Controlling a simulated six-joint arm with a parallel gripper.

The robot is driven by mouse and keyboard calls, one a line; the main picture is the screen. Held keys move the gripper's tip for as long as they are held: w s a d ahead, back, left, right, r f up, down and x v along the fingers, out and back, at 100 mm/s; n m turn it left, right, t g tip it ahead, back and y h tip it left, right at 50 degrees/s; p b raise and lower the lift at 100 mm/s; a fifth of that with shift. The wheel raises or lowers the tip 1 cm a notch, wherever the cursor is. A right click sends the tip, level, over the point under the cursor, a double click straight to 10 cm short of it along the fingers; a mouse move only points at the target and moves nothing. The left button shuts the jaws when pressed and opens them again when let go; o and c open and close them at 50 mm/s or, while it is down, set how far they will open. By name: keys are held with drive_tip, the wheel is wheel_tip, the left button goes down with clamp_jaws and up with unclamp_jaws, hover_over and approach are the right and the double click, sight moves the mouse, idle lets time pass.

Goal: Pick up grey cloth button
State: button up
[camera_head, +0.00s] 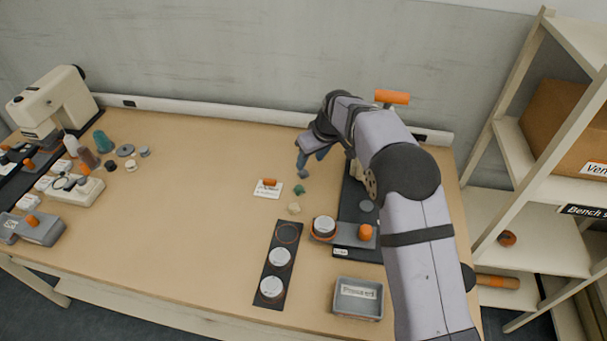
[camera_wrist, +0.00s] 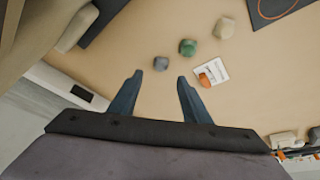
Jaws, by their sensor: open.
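A small grey-blue lump (camera_wrist: 161,63), which looks like the grey cloth button, lies on the table in the wrist view. It sits just beyond the gap between my fingertips, roughly centred on it. My gripper (camera_wrist: 158,78) is open, with nothing between its two blue-grey fingers. In the head view my gripper (camera_head: 309,166) hangs over the table at the back, right of centre. I cannot make out the grey lump there; the gripper seems to hide it. A green lump (camera_wrist: 187,46) is close beside it, also seen in the head view (camera_head: 299,190).
A beige lump (camera_wrist: 225,27) lies past the green one. A white card (camera_head: 267,190) with an orange piece lies to the left. A dark strip with round cups (camera_head: 275,264), a dark machine base (camera_head: 352,206) and a grey tray (camera_head: 358,298) are nearer. The table's left middle is clear.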

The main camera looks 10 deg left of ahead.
sight(304, 171)
drive_tip(key=shift+p+x, duration=0.3)
drive_tip(key=shift+x, duration=0.75)
drive_tip(key=shift+a+f, duration=0.1)
drive_tip(key=shift+p+x, duration=1.15)
drive_tip(key=shift+x, duration=1.25)
clamp_jaws()
